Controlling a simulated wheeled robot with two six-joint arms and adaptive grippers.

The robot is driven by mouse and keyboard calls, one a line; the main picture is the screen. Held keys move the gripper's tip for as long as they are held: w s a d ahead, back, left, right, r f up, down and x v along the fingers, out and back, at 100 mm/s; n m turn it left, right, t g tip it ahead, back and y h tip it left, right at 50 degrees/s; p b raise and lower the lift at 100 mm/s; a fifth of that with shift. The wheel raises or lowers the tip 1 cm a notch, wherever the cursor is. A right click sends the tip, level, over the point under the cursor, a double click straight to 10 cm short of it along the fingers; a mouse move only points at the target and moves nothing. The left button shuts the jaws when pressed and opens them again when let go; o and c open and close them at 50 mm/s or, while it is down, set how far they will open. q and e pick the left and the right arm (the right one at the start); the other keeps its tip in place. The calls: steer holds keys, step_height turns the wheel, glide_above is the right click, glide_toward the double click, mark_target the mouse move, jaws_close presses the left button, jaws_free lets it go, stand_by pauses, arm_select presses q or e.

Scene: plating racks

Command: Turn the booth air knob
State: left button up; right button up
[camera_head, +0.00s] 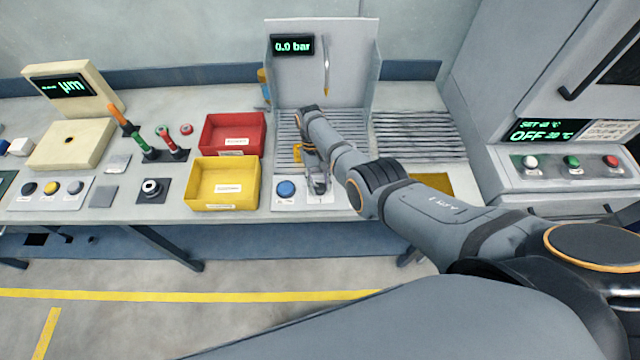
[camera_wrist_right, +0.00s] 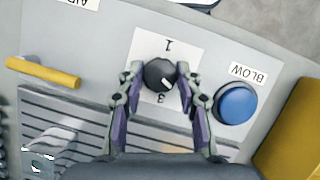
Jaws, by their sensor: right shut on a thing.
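The booth air knob (camera_wrist_right: 158,75) is a round black knob with a white pointer mark, on a white plate marked 1 and 3 in the right wrist view. Its pointer slants toward the lower right of that picture. My right gripper (camera_wrist_right: 160,82) is shut on the knob, with one finger on each side. In the head view my right gripper (camera_head: 318,186) is at the front of the booth, and its fingers mostly hide the knob. The booth display (camera_head: 293,46) reads 0.0 bar. My left gripper is not in view.
A blue BLOW button (camera_wrist_right: 236,103) sits close beside the knob; it also shows in the head view (camera_head: 286,189). A yellow bar (camera_wrist_right: 43,72) lies on the other side. A yellow bin (camera_head: 224,184) and a red bin (camera_head: 233,134) stand left of the booth.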

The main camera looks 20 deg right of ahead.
steer(key=n+h, duration=0.1)
steer(key=n, duration=0.1)
steer(key=n+p, duration=0.1)
steer(key=n, duration=0.1)
steer(key=shift+a+r+n+t+h, duration=0.2)
steer(key=shift+n+t+h, duration=0.1)
steer(key=shift+h, duration=0.1)
steer(key=n+t+h+p, duration=0.1)
steer(key=n+p, duration=0.1)
steer(key=n, duration=0.2)
steer(key=shift+f+n, duration=0.15)
steer(key=shift+n, duration=0.25)
steer(key=shift+p, duration=0.35)
steer(key=shift+s+h, duration=0.1)
steer(key=shift+h, duration=0.2)
steer(key=o, duration=1.1)
steer(key=shift+o, duration=0.2)
steer(key=shift+a, duration=0.1)
steer(key=v, duration=1.2)
steer(key=shift+f, duration=0.15)
